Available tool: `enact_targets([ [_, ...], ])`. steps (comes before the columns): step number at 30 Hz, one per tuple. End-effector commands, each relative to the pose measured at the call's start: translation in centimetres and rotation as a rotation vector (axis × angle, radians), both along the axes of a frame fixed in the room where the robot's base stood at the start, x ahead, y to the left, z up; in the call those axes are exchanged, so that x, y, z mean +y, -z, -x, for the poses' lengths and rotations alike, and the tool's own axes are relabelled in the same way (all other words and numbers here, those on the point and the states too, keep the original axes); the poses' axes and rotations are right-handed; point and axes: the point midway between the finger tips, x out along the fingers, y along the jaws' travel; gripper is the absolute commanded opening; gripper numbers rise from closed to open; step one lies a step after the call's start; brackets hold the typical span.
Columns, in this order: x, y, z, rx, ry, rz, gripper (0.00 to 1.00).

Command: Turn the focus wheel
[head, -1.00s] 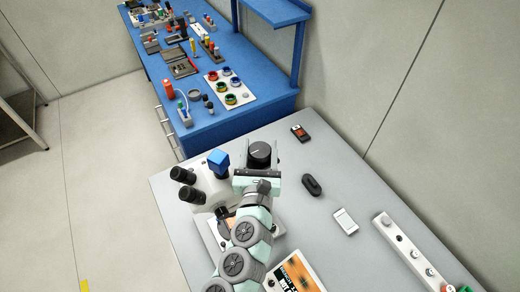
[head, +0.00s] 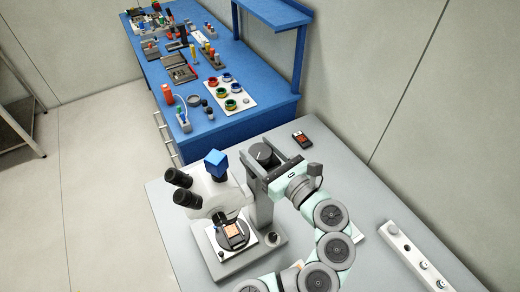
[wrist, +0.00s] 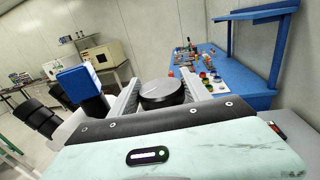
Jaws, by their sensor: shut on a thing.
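The focus wheel (head: 261,153) is a dark round knob with a pale line on its face, at the top of the microscope's grey column. The microscope (head: 207,190) has a white body, black eyepieces and a blue block on top. My gripper (head: 270,160) reaches in from the right, and its two fingers are shut on the wheel from opposite sides. In the wrist view the wheel (wrist: 162,93) sits between the two grey fingers. Its lower part is hidden behind my gripper's body.
A small stage with an orange chip (head: 232,230) is under the microscope. A black and red device (head: 302,139) lies behind my gripper. A white strip with knobs (head: 410,252) lies at the right. The blue bench (head: 240,118) with several tools stands behind the grey table (head: 185,255).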

Motion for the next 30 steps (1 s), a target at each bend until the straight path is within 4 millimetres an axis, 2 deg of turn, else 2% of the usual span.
enact_targets([
  [15,-0.09,-0.12,0.05,0.007,-0.288,0.002,0.15],
  [30,0.08,0.3,0.14,0.01,-0.476,0.004,0.15],
])
